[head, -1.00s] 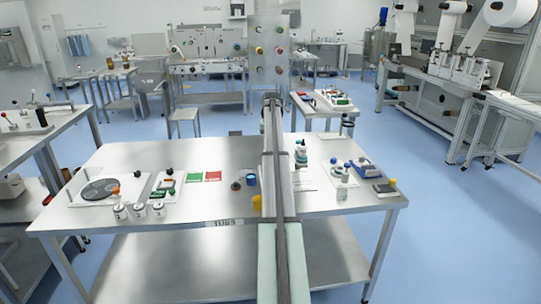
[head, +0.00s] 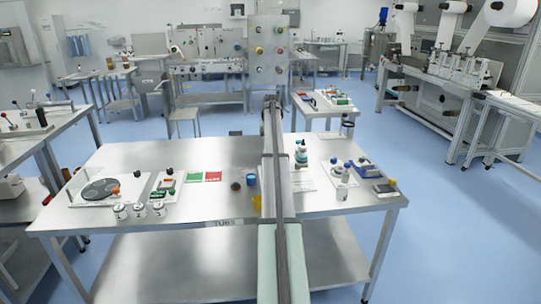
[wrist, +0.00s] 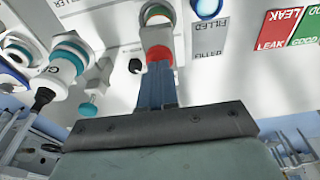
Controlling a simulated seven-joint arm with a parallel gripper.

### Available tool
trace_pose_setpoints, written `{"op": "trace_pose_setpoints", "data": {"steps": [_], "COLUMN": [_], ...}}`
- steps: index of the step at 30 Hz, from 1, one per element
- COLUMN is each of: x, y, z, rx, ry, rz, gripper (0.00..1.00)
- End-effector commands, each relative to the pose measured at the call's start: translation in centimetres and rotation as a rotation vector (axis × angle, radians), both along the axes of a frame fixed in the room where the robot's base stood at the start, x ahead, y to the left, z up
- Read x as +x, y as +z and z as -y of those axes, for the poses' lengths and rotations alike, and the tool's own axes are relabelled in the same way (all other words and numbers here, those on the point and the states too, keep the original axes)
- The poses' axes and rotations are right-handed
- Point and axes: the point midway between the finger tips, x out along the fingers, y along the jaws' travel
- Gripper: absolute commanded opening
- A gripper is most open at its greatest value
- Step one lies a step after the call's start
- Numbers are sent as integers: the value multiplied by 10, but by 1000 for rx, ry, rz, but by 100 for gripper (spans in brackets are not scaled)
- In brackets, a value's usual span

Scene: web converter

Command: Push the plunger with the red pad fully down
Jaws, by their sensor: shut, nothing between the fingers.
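The red pad (wrist: 160,52) shows in the wrist view, on a pale block-shaped fixture (wrist: 157,36) with a green and orange ring (wrist: 157,13) beyond it. My gripper (wrist: 157,66) is shut and empty. Its blue-grey fingertips overlap the near part of the red pad in the picture; I cannot tell whether they touch it. The fingers hide the pad's lower edge, and how far down the plunger stands cannot be told. In the head view my arm runs up the middle and hides this spot, so neither the pad nor the gripper shows there.
White bottles with teal collars (wrist: 66,62) stand left of the fingers in the wrist view. A red LEAK card (wrist: 279,28) lies to the right. In the head view a yellow item (head: 257,202) sits beside my arm on the steel table (head: 130,160). Small white jars (head: 139,210) stand front left.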

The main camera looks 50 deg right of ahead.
Motion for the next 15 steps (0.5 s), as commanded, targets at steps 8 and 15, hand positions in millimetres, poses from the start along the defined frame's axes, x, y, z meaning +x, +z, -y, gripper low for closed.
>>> {"op": "trace_pose_setpoints", "data": {"steps": [8,15], "x": [0,0], "y": [-7,-13], "z": [0,0], "rx": [0,1], "ry": [0,0], "rz": [0,-1], "gripper": [0,0]}}
